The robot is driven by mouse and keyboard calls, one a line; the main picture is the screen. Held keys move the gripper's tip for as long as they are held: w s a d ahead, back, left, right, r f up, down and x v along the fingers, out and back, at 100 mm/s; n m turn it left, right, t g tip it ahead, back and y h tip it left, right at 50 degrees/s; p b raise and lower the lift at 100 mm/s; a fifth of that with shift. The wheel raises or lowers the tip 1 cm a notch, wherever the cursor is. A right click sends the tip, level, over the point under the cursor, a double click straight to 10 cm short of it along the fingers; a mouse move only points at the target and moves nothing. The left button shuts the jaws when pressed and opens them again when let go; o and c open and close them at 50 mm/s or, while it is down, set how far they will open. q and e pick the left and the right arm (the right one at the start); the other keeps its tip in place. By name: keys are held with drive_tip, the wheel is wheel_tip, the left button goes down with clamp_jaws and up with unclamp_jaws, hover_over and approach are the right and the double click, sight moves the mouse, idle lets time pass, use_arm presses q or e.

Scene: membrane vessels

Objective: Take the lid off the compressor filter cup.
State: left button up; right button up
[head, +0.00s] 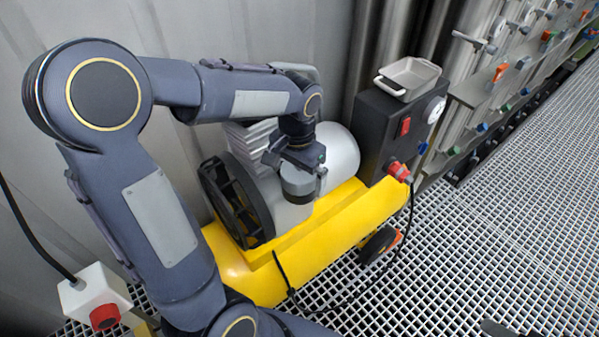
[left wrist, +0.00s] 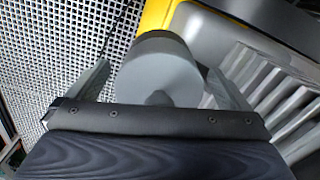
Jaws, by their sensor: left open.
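The compressor filter cup (head: 298,186) is a grey cylinder on the near side of the compressor, above the yellow tank. Its round grey lid (left wrist: 158,70) with a small knob (left wrist: 159,98) shows in the left wrist view, and it appears seated on the cup. My left gripper (head: 304,166) is over the cup in the head view, hiding part of its top. In the left wrist view my left gripper (left wrist: 165,85) is open, with one finger on each side of the lid. I cannot tell whether either finger touches it. My right gripper is not in view.
The compressor has a yellow tank (head: 322,236), a black fan guard (head: 236,203) and a dark control box (head: 384,126) with a grey tray (head: 408,77) on top. A white box with a red button (head: 96,296) stands lower left. Grating floor (head: 470,250) is open at right.

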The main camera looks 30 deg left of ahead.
use_arm(q)
drive_tip(key=c, duration=1)
drive_tip(key=shift+r, duration=0.1)
drive_tip(key=shift+c, duration=0.2)
